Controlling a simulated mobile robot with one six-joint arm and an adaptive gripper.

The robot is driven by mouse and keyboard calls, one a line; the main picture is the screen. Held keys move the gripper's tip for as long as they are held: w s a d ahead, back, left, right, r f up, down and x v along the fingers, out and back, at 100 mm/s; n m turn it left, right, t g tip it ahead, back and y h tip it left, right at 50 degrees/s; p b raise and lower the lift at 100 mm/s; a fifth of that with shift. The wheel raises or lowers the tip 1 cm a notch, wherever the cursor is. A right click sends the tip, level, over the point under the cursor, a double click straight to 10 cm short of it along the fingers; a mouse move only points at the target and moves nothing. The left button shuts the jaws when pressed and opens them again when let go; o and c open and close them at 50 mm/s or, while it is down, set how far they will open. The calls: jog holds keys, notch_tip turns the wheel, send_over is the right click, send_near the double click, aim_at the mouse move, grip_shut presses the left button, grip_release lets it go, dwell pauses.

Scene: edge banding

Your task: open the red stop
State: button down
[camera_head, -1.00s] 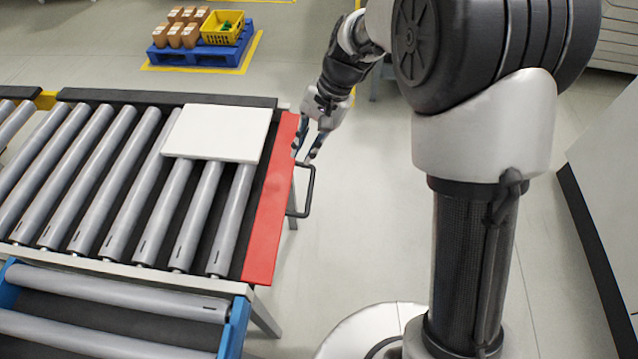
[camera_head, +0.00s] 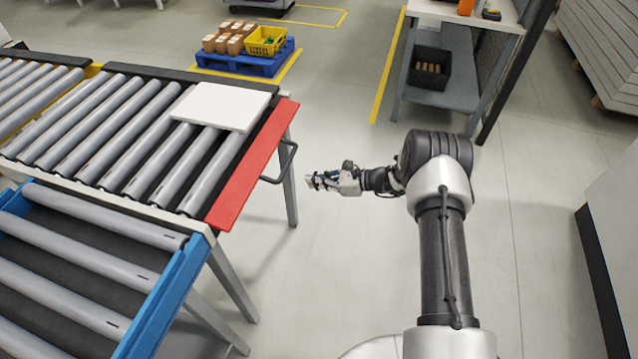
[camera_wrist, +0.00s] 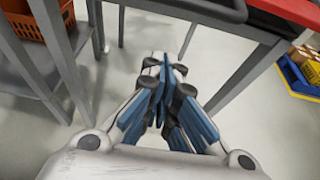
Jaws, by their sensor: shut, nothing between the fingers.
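The red stop (camera_head: 252,168) is a long flat red bar lying along the right end of the roller conveyor. A dark loop handle (camera_head: 284,162) sticks out from its outer side. A white panel (camera_head: 220,107) lies on the rollers beside the bar's far part. My gripper (camera_head: 312,181) is to the right of the handle, apart from it, over open floor. In the wrist view its blue-padded fingers (camera_wrist: 166,75) are closed together with nothing held. A strip of the red stop (camera_wrist: 290,8) shows at the top right there.
A lower roller conveyor with a blue side rail (camera_head: 165,300) stands at the front left. A blue pallet (camera_head: 246,62) with boxes and a yellow crate is at the back. A grey shelf unit (camera_head: 440,93) stands back right. Floor around my gripper is clear.

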jog(key=b+x, duration=0.2)
jog(key=x, duration=0.4)
notch_tip(320, 180, up, 4)
jog(key=shift+a+f, duration=0.1)
notch_tip(320, 180, up, 6)
jog(key=g+h+p, duration=0.1)
jog(key=h+p, duration=0.2)
jog(key=p, duration=0.3)
jog(key=shift+d, duration=0.2)
